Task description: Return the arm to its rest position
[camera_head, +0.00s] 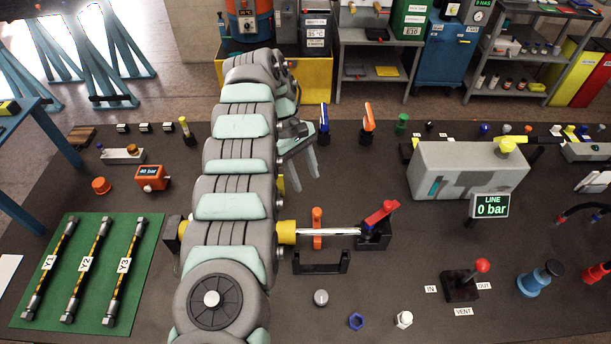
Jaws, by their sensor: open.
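My grey and mint arm (235,155) reaches from the bottom edge up over the dark bench. It bends at the far end, and the wrist folds back toward the near side. My gripper (303,174) hangs just right of the arm, above the middle of the bench. Its two grey fingers are apart and point toward the near right, with nothing seen between them. Part of the gripper is hidden behind the arm. The fingers appear apart from the orange-handled valve (317,222) and the silver rod (332,231) nearer the camera.
A green mat (140,285) with hoses Y1, Y2 and Y3 lies at left. A red-handled block (375,232) stands at the rod's right end. A grey housing (468,172) and a "LINE 0 bar" display (491,206) stand at right. Loose caps lie at the front.

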